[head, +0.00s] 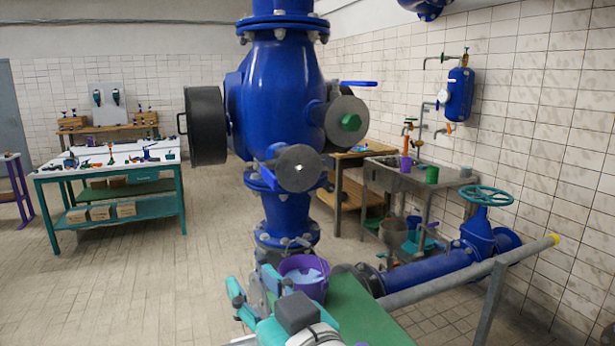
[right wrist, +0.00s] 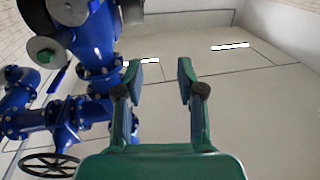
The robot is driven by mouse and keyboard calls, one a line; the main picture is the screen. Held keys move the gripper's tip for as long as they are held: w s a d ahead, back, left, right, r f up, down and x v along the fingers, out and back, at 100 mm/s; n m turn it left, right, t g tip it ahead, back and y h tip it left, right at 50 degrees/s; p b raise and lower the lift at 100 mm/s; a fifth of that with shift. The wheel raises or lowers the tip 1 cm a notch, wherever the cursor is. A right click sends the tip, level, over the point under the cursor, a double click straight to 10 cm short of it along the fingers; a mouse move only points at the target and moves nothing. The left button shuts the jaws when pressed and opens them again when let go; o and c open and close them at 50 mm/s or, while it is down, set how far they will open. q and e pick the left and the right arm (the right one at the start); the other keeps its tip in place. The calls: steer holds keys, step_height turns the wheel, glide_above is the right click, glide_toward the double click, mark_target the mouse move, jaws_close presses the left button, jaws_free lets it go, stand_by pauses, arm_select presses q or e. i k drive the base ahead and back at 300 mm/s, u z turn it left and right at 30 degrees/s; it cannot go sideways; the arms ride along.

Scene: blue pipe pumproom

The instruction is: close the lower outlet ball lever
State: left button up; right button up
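A large blue valve body (head: 280,85) stands upright in the middle of the head view. A blue lever (head: 358,83) sticks out level at its upper right. A smaller blue handle (head: 266,172) shows beside the lower grey disc (head: 298,168). I cannot tell which is the lower outlet ball lever. My right gripper (head: 252,282) has teal fingers and is low in front of the pipe, below both. In the right wrist view my right gripper (right wrist: 160,73) is open with nothing between its fingers, and the blue pipework (right wrist: 95,50) is to their left. My left gripper is not in view.
A purple bucket (head: 303,278) with light blue contents is close to the right of my right gripper, by a green bench top (head: 365,315). A grey rail (head: 450,272) and a valve with a teal handwheel (head: 487,196) lie to the right. Open tiled floor (head: 150,265) is at left.

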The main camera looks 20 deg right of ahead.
mark_target(269, 178)
steer(key=z, duration=0.4)
steer(key=i, duration=1)
